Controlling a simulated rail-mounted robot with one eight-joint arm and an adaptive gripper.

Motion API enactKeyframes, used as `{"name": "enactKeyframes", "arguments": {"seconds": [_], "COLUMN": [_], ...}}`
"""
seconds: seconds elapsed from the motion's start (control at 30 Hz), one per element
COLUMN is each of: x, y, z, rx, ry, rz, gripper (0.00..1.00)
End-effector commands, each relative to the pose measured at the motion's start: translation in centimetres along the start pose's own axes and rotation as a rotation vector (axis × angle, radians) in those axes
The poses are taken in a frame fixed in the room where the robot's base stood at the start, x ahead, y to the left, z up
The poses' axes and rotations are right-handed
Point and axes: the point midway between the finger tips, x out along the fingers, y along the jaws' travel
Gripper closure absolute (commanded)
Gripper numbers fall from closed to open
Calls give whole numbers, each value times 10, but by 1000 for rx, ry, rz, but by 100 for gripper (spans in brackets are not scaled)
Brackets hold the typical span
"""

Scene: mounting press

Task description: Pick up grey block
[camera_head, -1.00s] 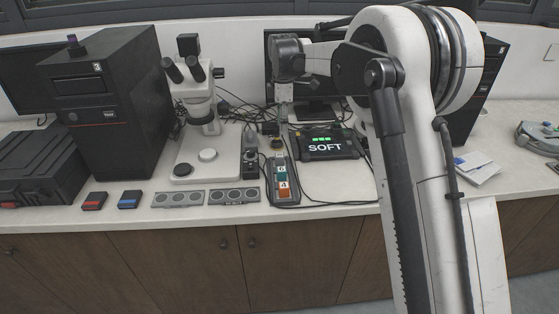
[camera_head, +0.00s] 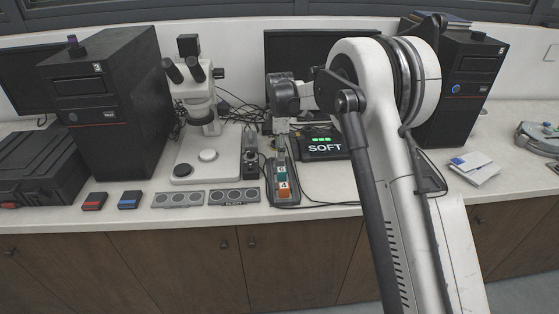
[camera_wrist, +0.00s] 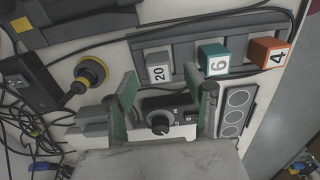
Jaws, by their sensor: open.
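The grey block (camera_wrist: 159,67), marked 20, sits in a dark grey tray (camera_wrist: 188,74) in the wrist view. A teal block (camera_wrist: 214,61) marked 6 and an orange block (camera_wrist: 269,53) marked 4 stand to its right. In the head view the teal block (camera_head: 282,175) and orange block (camera_head: 283,188) show, but I cannot make out the grey one. My gripper (camera_wrist: 168,86) is open and empty; in the wrist view its green-lined fingers appear below the grey block, one to its left and one to its right. They look apart from it.
A small device with a black knob (camera_wrist: 161,124) lies beyond the fingers in the wrist view. A yellow-ringed knob (camera_wrist: 90,72) is at left.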

Motion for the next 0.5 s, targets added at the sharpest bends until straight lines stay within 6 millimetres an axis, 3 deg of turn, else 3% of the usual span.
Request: {"name": "enactKeyframes", "arguments": {"seconds": [0.2,0.43,0.5], "x": [28,31,31], "y": [1,1,1], "z": [-2,-2,-2], "rx": [0,0,0], "ry": [0,0,0], "rz": [0,0,0], "gripper": [52,52,59]}}
